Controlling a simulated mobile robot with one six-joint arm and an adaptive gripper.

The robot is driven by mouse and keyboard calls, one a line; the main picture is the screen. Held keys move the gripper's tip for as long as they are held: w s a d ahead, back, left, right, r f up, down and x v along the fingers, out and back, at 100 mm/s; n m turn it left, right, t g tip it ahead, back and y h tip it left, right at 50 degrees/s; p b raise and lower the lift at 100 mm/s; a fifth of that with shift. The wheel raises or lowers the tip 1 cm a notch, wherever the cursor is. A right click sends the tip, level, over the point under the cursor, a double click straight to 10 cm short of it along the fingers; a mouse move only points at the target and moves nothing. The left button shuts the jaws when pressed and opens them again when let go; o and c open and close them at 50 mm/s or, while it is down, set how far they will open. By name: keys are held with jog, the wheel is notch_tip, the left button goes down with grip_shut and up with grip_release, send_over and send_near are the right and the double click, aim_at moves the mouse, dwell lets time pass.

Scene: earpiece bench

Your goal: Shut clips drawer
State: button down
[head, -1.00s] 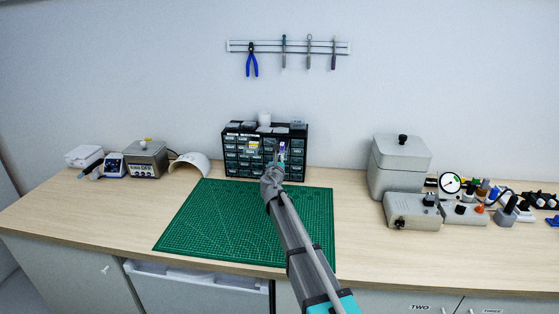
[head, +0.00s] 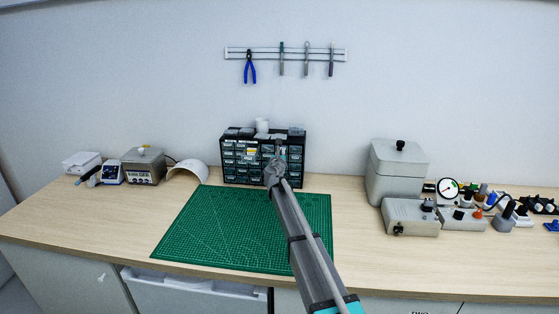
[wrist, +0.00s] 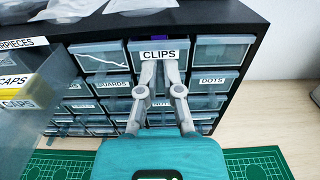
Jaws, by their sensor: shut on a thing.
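The small-parts cabinet (head: 224,160) stands at the back of the bench behind the green mat. In the wrist view, the clips drawer (wrist: 158,54) is in the top row, with its CLIPS label facing me. My gripper (wrist: 161,68) is shut at the front of this drawer, just under the label, and its fingers cover the lower front. In the head view my gripper (head: 277,152) is at the cabinet's upper right, and my arm hides part of the front.
A drawer labelled CAPS (wrist: 20,88) stands out at the left of the wrist view. The green mat (head: 230,235) is clear. Grey boxes (head: 398,175) stand to the right.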

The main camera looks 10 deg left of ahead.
jog(key=shift+w, duration=0.4)
jog(key=c, duration=0.8)
grip_release()
jog(key=shift+s, duration=0.1)
jog(key=s, duration=1.1)
jog(key=shift+s+a, duration=0.2)
jog(key=shift+s, duration=0.2)
